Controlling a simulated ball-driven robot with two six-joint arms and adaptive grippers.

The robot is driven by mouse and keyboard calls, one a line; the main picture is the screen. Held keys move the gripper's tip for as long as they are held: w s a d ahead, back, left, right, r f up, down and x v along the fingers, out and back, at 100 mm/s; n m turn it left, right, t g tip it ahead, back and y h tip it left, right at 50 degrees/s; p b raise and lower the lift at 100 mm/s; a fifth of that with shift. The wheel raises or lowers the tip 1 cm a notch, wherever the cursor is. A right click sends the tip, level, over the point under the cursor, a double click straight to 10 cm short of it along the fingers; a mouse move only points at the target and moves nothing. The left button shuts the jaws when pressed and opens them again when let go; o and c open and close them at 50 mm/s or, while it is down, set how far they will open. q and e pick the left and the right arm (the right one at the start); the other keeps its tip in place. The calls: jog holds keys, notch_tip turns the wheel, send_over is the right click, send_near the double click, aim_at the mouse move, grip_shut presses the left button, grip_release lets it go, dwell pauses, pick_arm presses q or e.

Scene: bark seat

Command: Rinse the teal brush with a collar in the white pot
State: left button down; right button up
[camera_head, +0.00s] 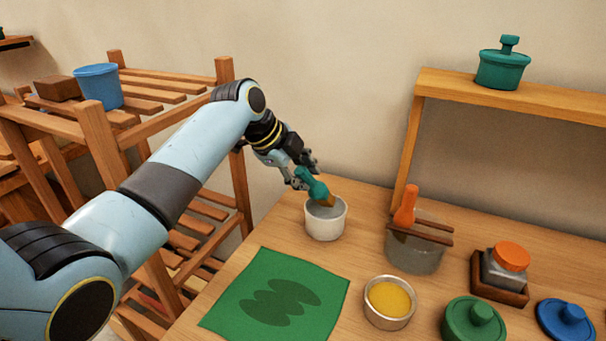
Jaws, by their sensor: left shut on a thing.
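The white pot (325,222) stands on the wooden table near its back left edge, with a grey inside showing. My left gripper (304,181) is above the pot's rim, shut on the teal brush (315,187). The brush is tilted, with its brownish end pointing down and right over the pot's opening. I cannot tell whether that end is below the rim. The collar is too small to make out clearly. My right gripper is not in view.
A green sheet with dark blotches (248,302) lies in front of the pot. A yellow-filled bowl (389,311), a grey container (414,257) with an orange-handled tool (406,207), and a jar with an orange lid (511,257) stand to the right. A wooden shelf (450,84) rises behind.

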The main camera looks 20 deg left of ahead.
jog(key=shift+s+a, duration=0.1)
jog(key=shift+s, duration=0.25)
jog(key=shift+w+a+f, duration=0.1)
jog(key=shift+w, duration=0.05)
pick_arm(q)
jog(key=shift+f, duration=0.45)
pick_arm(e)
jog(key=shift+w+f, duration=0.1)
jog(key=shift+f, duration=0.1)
pick_arm(q)
jog(key=shift+s+f, duration=0.1)
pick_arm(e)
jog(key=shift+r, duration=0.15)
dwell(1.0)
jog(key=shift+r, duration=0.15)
pick_arm(q)
notch_tip(320, 180, up, 7)
jog(key=p, duration=0.6)
jog(key=shift+p, duration=0.3)
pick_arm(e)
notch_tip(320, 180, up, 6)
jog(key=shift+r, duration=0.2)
